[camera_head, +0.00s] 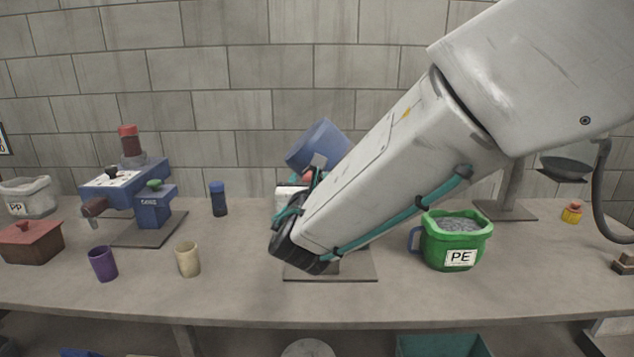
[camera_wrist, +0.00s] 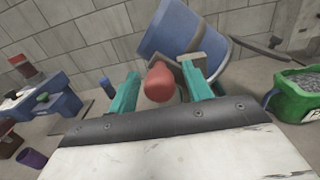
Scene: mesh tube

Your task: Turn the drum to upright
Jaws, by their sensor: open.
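The blue drum (camera_head: 318,143) is tilted on its stand in the middle of the bench, partly hidden by my arm. It also shows in the wrist view (camera_wrist: 182,32), leaning, with a grey bracket against it. A red knob (camera_wrist: 158,84) sits in front of the drum. My gripper (camera_wrist: 161,72) is open, its two teal fingers on either side of the red knob with gaps visible. In the head view my gripper (camera_head: 308,188) is mostly hidden behind my wrist, and only bits of teal and red show.
A green PE bucket (camera_head: 455,240) of grey granules stands right of the drum's base plate (camera_head: 350,272). Left are a blue machine (camera_head: 125,185), a dark blue cup (camera_head: 218,198), a cream cup (camera_head: 188,258) and a purple cup (camera_head: 103,263).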

